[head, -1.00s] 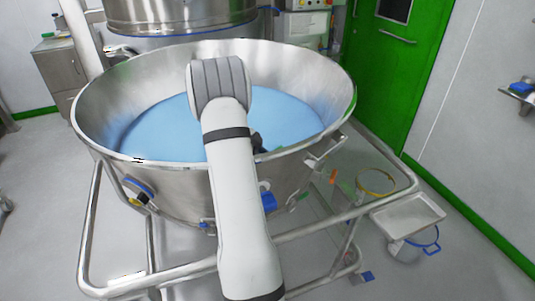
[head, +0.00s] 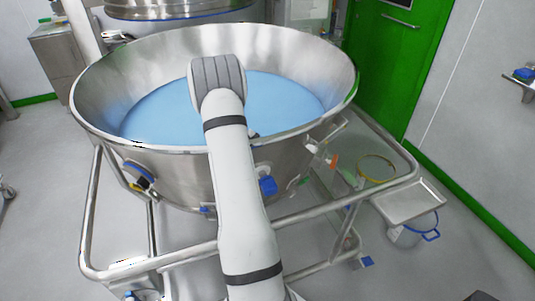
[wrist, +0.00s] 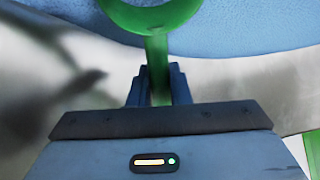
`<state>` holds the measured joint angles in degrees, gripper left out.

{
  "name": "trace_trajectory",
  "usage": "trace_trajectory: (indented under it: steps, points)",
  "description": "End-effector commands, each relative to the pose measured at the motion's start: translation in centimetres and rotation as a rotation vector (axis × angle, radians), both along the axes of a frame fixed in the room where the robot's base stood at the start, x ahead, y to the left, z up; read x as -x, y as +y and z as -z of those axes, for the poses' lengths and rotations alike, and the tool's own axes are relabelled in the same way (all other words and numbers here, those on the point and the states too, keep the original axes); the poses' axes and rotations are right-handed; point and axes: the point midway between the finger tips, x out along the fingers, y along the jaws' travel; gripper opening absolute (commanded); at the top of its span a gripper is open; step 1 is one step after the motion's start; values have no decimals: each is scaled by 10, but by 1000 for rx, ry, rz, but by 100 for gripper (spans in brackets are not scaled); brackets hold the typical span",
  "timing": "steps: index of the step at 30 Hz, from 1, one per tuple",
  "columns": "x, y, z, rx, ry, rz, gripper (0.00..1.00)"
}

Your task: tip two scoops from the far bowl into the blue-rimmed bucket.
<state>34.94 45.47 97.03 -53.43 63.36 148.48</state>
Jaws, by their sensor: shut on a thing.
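A large steel bowl (head: 175,60) of blue powder (head: 285,100) stands before me. My gripper (wrist: 157,88) is shut on the handle of a green scoop (wrist: 158,60) in the wrist view. The scoop's round head is cut off at the top edge, over the blue powder (wrist: 240,25), so I cannot tell what it holds. In the head view my arm hides the scoop and nearly all of the gripper. The blue-rimmed bucket (head: 408,237) stands at the lower right, partly covered by a steel tray.
The steel tray (head: 405,203) sits above the bucket. A tubular steel frame (head: 340,202) surrounds the bowl, with a yellow ring (head: 377,168) at its right side. Another steel vessel (head: 170,10) stands behind. A green door (head: 395,65) is at the back right. The right floor is mostly clear.

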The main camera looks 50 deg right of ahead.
Motion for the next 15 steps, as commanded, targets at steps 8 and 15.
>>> trace_trajectory:
  steps: [8,15]
  points:
    - [-12,6,14,-1,-1,-2,0]
    - [-21,11,27,0,-1,-1,0]
